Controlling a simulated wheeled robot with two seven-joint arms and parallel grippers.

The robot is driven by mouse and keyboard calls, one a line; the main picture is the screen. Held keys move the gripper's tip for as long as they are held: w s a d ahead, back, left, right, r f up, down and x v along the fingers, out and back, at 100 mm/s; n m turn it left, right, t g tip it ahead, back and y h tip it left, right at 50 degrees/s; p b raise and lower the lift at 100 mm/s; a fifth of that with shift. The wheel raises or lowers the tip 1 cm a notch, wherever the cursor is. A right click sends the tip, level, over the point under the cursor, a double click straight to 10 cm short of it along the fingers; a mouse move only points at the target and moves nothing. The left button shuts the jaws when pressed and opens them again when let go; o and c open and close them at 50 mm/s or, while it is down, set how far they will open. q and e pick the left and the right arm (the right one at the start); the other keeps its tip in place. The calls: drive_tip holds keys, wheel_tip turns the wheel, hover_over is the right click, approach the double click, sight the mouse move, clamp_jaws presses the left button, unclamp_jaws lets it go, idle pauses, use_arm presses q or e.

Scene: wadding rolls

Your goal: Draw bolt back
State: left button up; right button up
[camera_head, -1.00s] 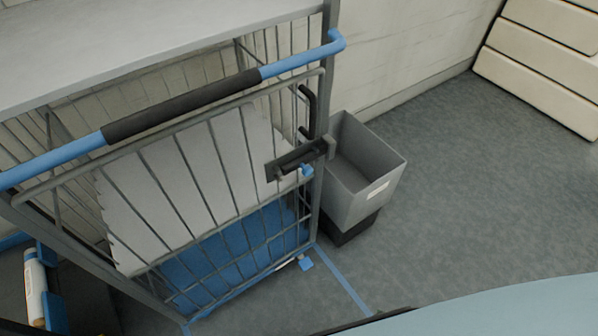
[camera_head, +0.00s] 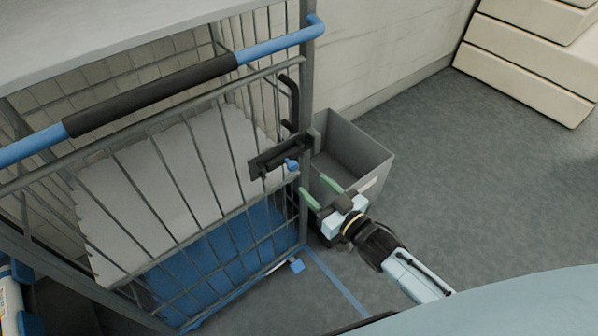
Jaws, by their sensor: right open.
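The bolt (camera_head: 281,155) is a dark bar on a dark plate at the right edge of the cage's wire gate (camera_head: 140,215). It lies across to the cage's corner post, with a small blue knob (camera_head: 291,165) hanging below it. My right gripper (camera_head: 320,190) has green fingertips spread apart. It is open and empty, below and to the right of the blue knob, apart from it in the picture. Whether the bolt's end sits in the post is too small to tell. My left gripper is not in view.
A blue push bar (camera_head: 280,46) with a black sleeve crosses the cage above the gate. A grey bin (camera_head: 362,150) stands right of the post, partly behind my right gripper. White wadding (camera_head: 150,180) and blue material (camera_head: 215,255) are inside. Floor at right is clear.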

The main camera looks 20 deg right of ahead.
sight(294, 168)
drive_tip(key=x, duration=0.7)
drive_tip(key=shift+f+b, duration=0.1)
drive_tip(key=shift+b, duration=0.3)
drive_tip(key=shift+a, duration=0.1)
clamp_jaws()
